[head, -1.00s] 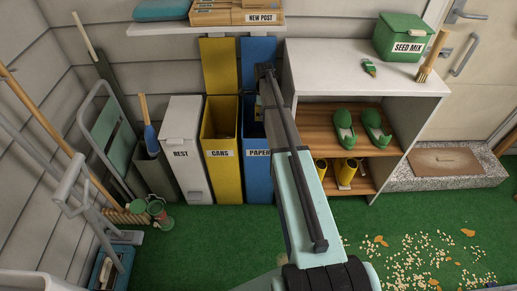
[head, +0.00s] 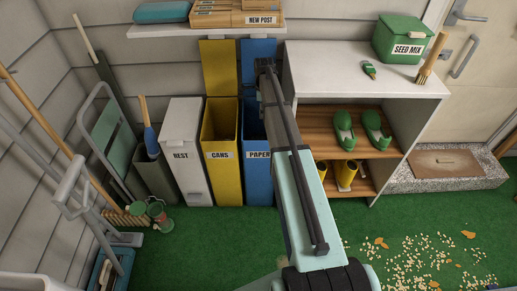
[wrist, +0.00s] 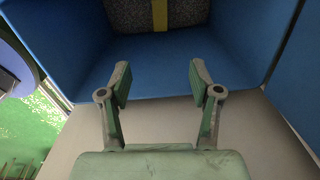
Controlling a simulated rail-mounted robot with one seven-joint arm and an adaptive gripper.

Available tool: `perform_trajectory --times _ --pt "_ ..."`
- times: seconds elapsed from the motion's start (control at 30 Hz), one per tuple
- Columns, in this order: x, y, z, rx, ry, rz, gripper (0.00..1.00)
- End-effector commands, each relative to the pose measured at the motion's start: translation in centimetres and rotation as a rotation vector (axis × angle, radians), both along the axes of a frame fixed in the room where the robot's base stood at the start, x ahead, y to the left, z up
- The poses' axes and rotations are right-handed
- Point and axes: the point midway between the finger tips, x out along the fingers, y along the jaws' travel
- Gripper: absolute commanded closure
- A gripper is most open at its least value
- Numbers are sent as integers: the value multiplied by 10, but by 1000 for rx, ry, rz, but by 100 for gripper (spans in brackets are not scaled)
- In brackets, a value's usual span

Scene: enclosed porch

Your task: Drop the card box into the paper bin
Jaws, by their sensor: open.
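The blue paper bin (head: 257,180) stands open against the back wall, its label partly covered by my arm. In the wrist view its blue inner walls (wrist: 160,70) surround the space beyond my fingers. A dark speckled thing with a yellow band (wrist: 130,14), which looks like the card box, lies inside between the blue walls, cut off by the top edge. My gripper (wrist: 158,85) is open and empty, with a clear gap between its fingers and the box. In the head view my arm hides the gripper at the bin mouth.
The open yellow cans bin (head: 221,185) and the closed white rest bin (head: 187,150) stand to the left. A shelf unit (head: 365,85) stands close on the right. Above is a wall shelf (head: 205,28) with parcels. Seeds (head: 425,260) are scattered on the green floor.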

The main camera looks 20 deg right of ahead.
Motion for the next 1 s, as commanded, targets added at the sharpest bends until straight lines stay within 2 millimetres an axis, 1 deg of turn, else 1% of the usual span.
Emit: perform_trajectory --times 0.03,0.2,0.3,0.43,0.6,1.0 --pt "0 0 11 -1 -3 0 36" --pt "0 0 45 -1 -2 0 36" --pt "1 0 62 -1 -2 0 36" --pt "0 0 77 0 -1 0 36" --pt "0 0 88 0 0 0 36" --pt "0 0 88 0 0 0 36"
